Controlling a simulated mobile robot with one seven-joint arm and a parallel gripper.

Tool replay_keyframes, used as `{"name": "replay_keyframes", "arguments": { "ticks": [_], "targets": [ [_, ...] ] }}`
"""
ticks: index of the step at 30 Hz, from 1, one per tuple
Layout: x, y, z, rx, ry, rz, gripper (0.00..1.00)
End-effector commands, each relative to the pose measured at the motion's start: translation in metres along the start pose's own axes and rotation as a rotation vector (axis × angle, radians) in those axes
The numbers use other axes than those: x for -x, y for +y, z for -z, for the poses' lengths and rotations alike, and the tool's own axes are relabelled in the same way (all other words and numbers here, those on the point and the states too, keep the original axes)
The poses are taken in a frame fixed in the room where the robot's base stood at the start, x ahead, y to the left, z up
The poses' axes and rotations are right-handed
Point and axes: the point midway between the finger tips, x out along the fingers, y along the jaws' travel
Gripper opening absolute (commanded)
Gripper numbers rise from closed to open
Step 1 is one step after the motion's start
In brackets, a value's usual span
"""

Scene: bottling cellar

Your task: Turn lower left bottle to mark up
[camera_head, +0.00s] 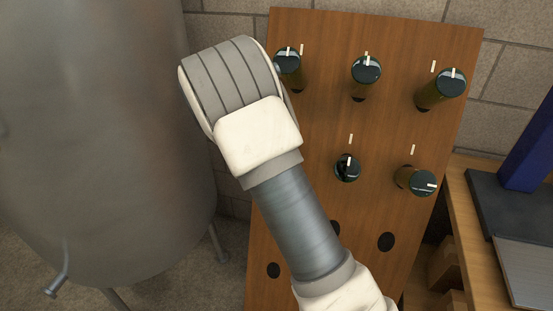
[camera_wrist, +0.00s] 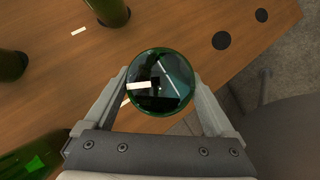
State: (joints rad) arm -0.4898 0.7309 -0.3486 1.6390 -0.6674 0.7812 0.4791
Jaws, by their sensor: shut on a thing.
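The lower left bottle (camera_wrist: 165,103) is seen end-on in the wrist view, a round dark green glass end with a white mark (camera_wrist: 138,86). My gripper (camera_wrist: 160,78) has a finger on each side of it and is shut on it. The bottle's mark points left in that view. A white tick on the board (camera_wrist: 126,103) lies down and left of the bottle, so the mark is somewhat turned off the tick's direction. In the head view my wrist and hand hide this bottle and the fingers.
The wooden board (camera_head: 310,180) holds other bottles: lower middle (camera_head: 347,168), lower right (camera_head: 420,183) with its mark sideways, and several above. Empty holes (camera_head: 386,241) lie below. A steel tank (camera_head: 100,130) stands at left, a bench (camera_head: 480,235) at right.

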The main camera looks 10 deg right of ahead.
Motion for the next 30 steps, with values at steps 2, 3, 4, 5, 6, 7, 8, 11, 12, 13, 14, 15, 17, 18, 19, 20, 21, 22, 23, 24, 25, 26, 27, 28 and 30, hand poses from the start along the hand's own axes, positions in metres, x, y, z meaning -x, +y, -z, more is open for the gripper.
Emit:
{"name": "replay_keyframes", "arguments": {
  "ticks": [2,3,4,5,6,7,8,11,12,13,14,15,17,18,19,20,21,22,23,24,25,26,27,28,30],
  "targets": [
    [-0.0012,-0.0028,0.0001,0.063,0.001,-0.034,0.34],
    [-0.001,-0.003,0.0001,0.092,0.001,-0.051,0.34],
    [-0.0011,-0.0028,0.0001,0.115,0.002,-0.063,0.34],
    [-0.0012,-0.0027,0.0001,0.136,0.002,-0.075,0.34],
    [-0.0011,-0.0029,0.0,0.163,0.001,-0.09,0.34],
    [-0.001,-0.003,0.0,0.185,0.001,-0.101,0.34],
    [-0.001,-0.0031,-0.0002,0.203,0.001,-0.111,0.34],
    [-0.0012,-0.0027,-0.0004,0.26,0.0,-0.143,0.34],
    [-0.0011,-0.0027,-0.0004,0.28,0.001,-0.154,0.34],
    [-0.001,-0.0026,-0.0003,0.294,0.001,-0.162,0.34],
    [-0.0009,-0.0026,-0.0004,0.307,0.001,-0.169,0.34],
    [-0.0009,-0.0026,-0.0004,0.323,0.0,-0.177,0.34],
    [-0.0008,-0.0022,-0.0004,0.343,0.001,-0.189,0.34],
    [-0.0008,-0.0022,-0.0004,0.354,0.0,-0.195,0.34],
    [-0.0007,-0.0022,-0.0004,0.361,0.0,-0.199,0.34],
    [-0.0006,-0.0022,-0.0004,0.367,0.0,-0.202,0.34],
    [-0.0005,-0.0021,-0.0004,0.375,0.0,-0.207,0.34],
    [-0.0004,-0.002,-0.0004,0.38,0.0,-0.209,0.34],
    [-0.0003,-0.002,-0.0003,0.385,0.001,-0.212,0.34],
    [-0.0002,-0.0019,-0.0002,0.389,0.001,-0.214,0.34],
    [-0.0001,-0.0018,-0.0002,0.392,0.001,-0.216,0.34],
    [-0.0001,-0.0017,-0.0002,0.394,0.001,-0.217,0.34],
    [-0.0001,-0.0016,-0.0002,0.395,0.001,-0.218,0.34],
    [0.0,-0.0016,-0.0002,0.396,0.001,-0.218,0.34],
    [0.0,-0.0015,-0.0002,0.397,0.001,-0.218,0.34]
  ]
}}
